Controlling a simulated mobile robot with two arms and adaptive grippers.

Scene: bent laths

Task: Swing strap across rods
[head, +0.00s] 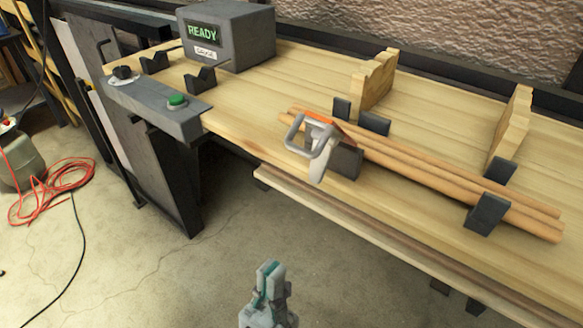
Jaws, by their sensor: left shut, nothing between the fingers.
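Several round wooden rods (430,173) lie side by side on the bench, held between dark brackets. Near their left end an orange strap (318,117) shows at a grey metal buckle or handle (311,143). A pale end piece hangs from it on the near side of the rods. How far the strap reaches around the rods is hidden by the handle. My left gripper (270,268) is low at the bottom middle, in front of the bench and well apart from the strap. It is shut and empty. My right gripper is not in view.
Dark brackets (487,212) and upright notched wooden boards (509,130) stand along the bench (250,110). A grey box reading READY (226,38) stands at the back left, near a panel with a green button (177,100). A red hose (52,190) lies on the floor.

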